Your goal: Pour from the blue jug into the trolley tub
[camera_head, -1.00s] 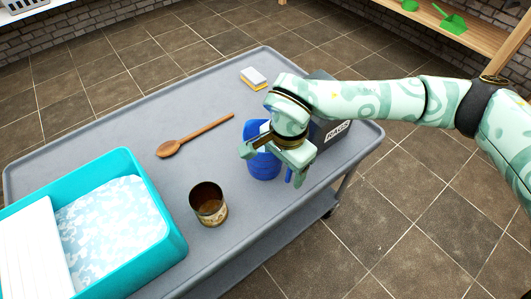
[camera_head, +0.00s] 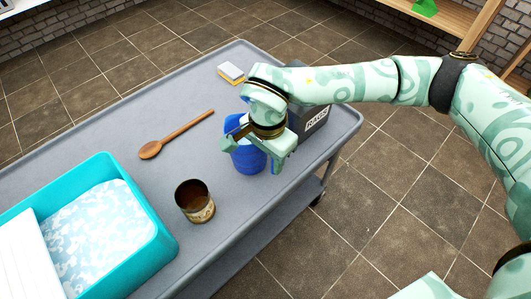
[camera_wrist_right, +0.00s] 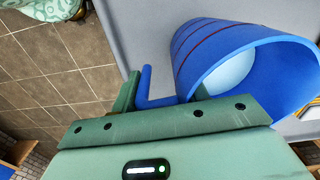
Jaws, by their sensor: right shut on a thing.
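The blue jug (camera_head: 249,160) stands upright on the grey trolley (camera_head: 160,112). My right gripper (camera_head: 257,147) is over the jug and shut on its handle; the fingers partly cover the jug's top. In the right wrist view the jug's open mouth (camera_wrist_right: 262,75) shows with pale contents inside, and the handle (camera_wrist_right: 148,88) sits at the fingers. The teal tub (camera_head: 150,225) is at the trolley's left end, with pale foamy-looking water and a white board in it. My left gripper is not seen.
A rusty open tin (camera_head: 195,205) stands between the tub and the jug. A wooden spoon (camera_head: 175,135) lies behind it, and a sponge (camera_head: 231,73) lies at the back. A dark box marked RAGS (camera_head: 315,118) is just right of the jug.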

